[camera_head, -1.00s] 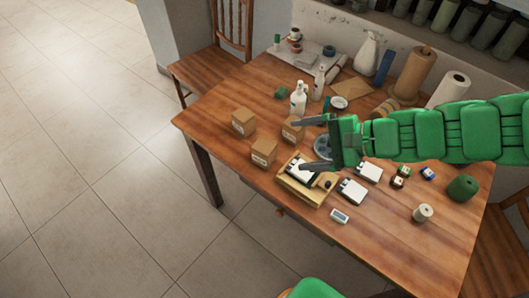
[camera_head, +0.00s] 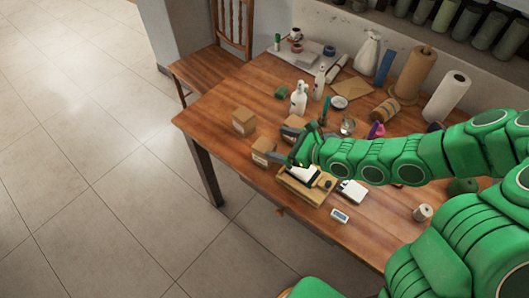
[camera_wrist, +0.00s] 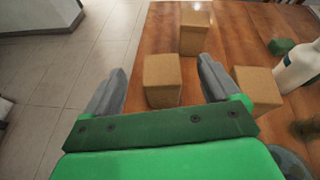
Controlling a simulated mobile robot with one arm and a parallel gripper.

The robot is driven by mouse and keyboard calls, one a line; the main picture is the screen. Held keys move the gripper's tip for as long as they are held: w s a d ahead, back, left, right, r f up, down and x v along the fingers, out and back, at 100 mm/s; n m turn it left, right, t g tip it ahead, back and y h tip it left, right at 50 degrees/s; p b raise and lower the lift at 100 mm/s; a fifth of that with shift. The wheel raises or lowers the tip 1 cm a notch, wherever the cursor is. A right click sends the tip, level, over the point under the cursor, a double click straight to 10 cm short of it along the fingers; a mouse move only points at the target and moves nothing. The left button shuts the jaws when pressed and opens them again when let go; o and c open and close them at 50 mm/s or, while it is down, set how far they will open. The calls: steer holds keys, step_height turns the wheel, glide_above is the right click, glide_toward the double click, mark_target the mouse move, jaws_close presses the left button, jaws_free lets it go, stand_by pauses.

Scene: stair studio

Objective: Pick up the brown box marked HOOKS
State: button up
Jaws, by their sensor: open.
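Three small brown boxes with pale labels stand on the table; the print is too small to read, so I cannot tell which says HOOKS. In the head view one is the front box (camera_head: 261,151), one the left box (camera_head: 243,121), and one the right box (camera_head: 291,133), partly hidden by my gripper. My gripper (camera_head: 276,144) is open and empty beside the front box. In the wrist view, the front box (camera_wrist: 162,84) shows between the fingers of my gripper (camera_wrist: 161,72), the left box (camera_wrist: 194,33) beyond, the right box (camera_wrist: 258,87) outside the right finger.
White bottles (camera_head: 299,100) and a green item (camera_head: 281,92) stand behind the boxes. A wooden tray (camera_head: 305,191) lies by my wrist, with a white-topped item (camera_head: 352,190) to its right. Bare tabletop (camera_head: 215,105) lies left of the boxes, near the table edge.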

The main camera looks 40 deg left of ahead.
mark_target(260, 145)
steer(key=f, duration=0.1)
steer(key=f+m, duration=0.1)
steer(key=f, duration=0.1)
steer(key=shift+s+a+f, duration=0.15)
steer(key=shift+a, duration=0.05)
steer(key=shift+x, duration=3.8)
steer(key=shift+w, duration=0.2)
steer(key=c, duration=1.1)
